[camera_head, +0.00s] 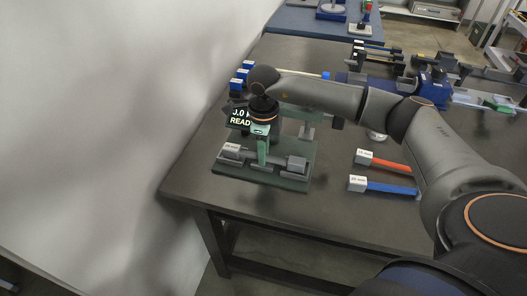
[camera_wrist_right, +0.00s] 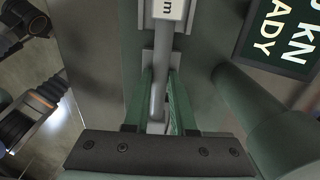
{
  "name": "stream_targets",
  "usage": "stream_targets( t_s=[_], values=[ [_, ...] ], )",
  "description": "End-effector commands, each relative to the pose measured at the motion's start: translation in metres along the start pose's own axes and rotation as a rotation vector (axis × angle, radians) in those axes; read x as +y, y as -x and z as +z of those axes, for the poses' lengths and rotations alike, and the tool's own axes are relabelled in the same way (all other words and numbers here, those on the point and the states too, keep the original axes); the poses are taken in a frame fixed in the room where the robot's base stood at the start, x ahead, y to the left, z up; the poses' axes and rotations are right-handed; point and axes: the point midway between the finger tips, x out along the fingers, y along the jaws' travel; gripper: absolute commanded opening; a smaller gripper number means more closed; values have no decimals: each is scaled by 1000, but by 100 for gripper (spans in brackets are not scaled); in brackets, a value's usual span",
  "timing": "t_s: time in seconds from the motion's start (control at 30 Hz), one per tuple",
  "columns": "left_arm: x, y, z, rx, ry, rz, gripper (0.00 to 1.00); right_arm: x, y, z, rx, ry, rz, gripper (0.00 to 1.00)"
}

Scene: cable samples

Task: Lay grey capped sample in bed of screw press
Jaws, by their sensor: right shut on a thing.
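The grey sample (camera_wrist_right: 158,90) runs lengthwise between the green fingers of my right gripper (camera_wrist_right: 160,74) in the wrist view; its white labelled cap (camera_wrist_right: 168,9) is at the top. In the head view the cap (camera_head: 231,150) is at the left of the press, and my right gripper (camera_head: 262,163) points down, shut on the sample's shaft. The screw press (camera_head: 262,180) has a green base with grey blocks at both ends of its bed. The sample is lined up over the bed, low down; I cannot tell whether it touches. My left gripper is not in view.
The press display (camera_head: 240,117) reads READY. An orange sample (camera_head: 390,164) and a blue sample (camera_head: 390,188), both white-capped, lie right of the press. Blue-ended items (camera_head: 241,73) stand behind. The table front (camera_head: 215,195) is clear; a white wall is at left.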

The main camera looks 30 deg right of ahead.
Motion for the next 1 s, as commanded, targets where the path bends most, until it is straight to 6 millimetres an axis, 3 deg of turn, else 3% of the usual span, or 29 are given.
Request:
stream_targets(
  t_s=[0.07, 0.33, 0.67, 0.77, 1.0],
  values=[
    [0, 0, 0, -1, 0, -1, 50, 0, 0, 0, -1, 0, 0, 28],
    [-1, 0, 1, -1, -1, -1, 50, 0, 0, 0, 0, 0, 0, 59],
    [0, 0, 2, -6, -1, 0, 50, 0, 0, 0, 0, 0, 0, 59],
    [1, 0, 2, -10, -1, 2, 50, 0, 13, 0, -2, 0, -2, 59],
    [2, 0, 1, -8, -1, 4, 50, -1, 65, 1, -5, 0, -3, 59]
  ],
)
